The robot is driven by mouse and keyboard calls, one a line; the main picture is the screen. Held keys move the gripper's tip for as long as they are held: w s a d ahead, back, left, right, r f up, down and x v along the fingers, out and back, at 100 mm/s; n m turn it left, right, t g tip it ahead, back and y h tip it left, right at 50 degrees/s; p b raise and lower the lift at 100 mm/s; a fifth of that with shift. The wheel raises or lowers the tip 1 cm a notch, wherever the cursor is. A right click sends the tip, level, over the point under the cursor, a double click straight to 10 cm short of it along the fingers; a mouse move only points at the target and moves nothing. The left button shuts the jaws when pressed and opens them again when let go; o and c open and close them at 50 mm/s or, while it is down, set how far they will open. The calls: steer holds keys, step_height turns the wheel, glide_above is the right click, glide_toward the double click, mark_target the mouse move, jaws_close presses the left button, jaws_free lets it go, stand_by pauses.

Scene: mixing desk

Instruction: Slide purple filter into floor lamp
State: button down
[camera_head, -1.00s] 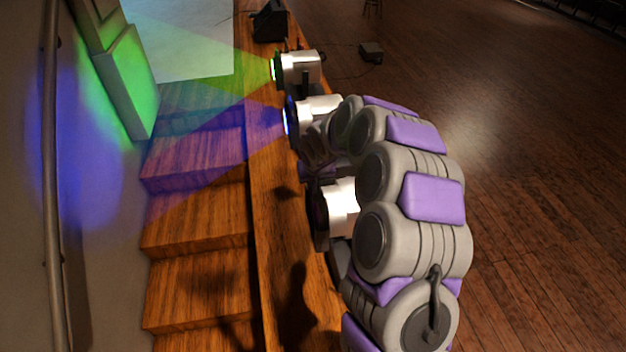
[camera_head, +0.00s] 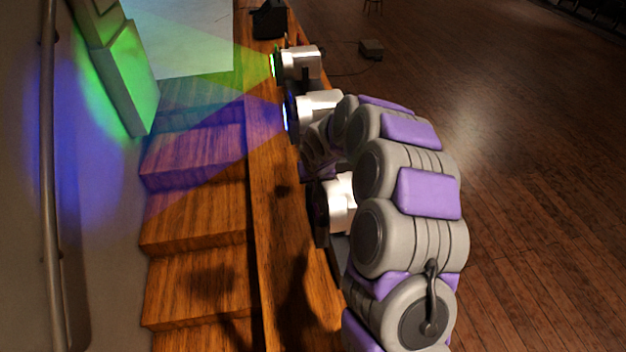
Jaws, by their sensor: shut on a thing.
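Several white lamps stand in a row along the wooden ledge. The far lamp (camera_head: 300,63) glows green and the middle lamp (camera_head: 318,103) glows blue. The near lamp (camera_head: 340,203) has a dark front and casts no coloured beam that I can see. My gripper (camera_head: 314,158) is at the end of my curled arm, between the middle lamp and the near lamp, just above the near one. It is small, dark and partly hidden by my arm. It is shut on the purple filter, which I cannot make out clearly. I cannot tell whether the filter touches the near lamp.
Wooden steps (camera_head: 198,215) lie left of the ledge (camera_head: 272,225), beside a wall with a handrail (camera_head: 50,190). A black box (camera_head: 270,20) stands at the ledge's far end. A small box (camera_head: 371,49) lies on the open wooden floor (camera_head: 540,190) to the right.

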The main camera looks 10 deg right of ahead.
steer(key=c, duration=1.4)
jaws_free()
steer(key=o, duration=0.3)
steer(key=shift+a, duration=0.3)
steer(key=shift+o, duration=0.2)
steer(key=shift+d, duration=0.25)
steer(key=shift+r, duration=0.3)
steer(key=v, duration=1.6)
steer(key=shift+s+r, duration=0.25)
